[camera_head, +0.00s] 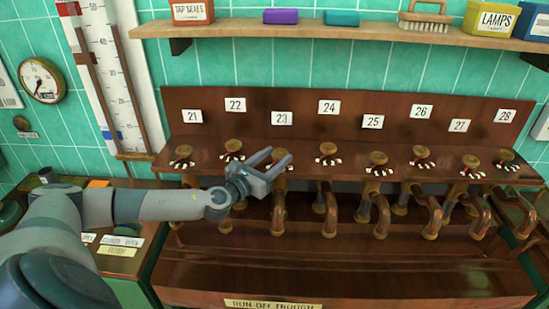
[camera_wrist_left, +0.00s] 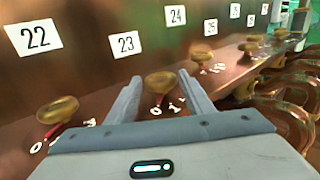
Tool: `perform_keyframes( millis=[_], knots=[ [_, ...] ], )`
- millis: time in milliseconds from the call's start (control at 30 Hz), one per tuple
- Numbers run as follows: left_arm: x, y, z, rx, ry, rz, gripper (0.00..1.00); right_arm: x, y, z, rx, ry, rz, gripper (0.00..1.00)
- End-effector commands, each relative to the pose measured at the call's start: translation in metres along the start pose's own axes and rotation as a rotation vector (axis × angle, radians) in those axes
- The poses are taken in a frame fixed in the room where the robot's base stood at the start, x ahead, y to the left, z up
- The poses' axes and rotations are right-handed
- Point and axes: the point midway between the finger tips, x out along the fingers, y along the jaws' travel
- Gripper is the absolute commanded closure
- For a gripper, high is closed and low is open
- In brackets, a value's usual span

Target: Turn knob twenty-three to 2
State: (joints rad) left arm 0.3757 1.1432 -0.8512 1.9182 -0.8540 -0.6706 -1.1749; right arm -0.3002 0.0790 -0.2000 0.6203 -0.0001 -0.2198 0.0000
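Knob twenty-three (camera_wrist_left: 160,83) is a round brass knob below the white label 23 (camera_wrist_left: 126,44) in the left wrist view. A red pointer under it points down near the 0 of its white numerals (camera_wrist_left: 156,112); the exact reading is hard to tell. Contact cannot be told. My right gripper is not in view.
Knob 22 (camera_head: 233,146) and knob 24 (camera_head: 327,149) stand close on either side, with more knobs along the wooden ledge. Copper spouts (camera_head: 279,205) hang below over the run-off trough (camera_head: 400,285). A shelf (camera_head: 350,34) with boxes and a brush is above.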

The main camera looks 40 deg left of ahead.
Motion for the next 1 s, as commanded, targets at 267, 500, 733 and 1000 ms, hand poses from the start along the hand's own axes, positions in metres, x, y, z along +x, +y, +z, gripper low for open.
perform_keyframes(
  millis=[267, 500, 733, 1000],
  knots=[
    [0.0, 0.0, 0.0, 0.0, 0.0, 0.002, 0.81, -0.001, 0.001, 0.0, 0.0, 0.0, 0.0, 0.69],
    [0.0, -0.002, 0.002, -0.002, 0.001, 0.036, 0.81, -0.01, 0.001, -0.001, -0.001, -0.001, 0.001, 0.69],
    [0.0, -0.006, 0.004, -0.005, 0.002, 0.136, 0.81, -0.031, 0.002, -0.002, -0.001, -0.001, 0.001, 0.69],
    [0.002, -0.012, 0.004, -0.009, 0.003, 0.339, 0.81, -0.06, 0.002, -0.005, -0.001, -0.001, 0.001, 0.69]
  ],
)
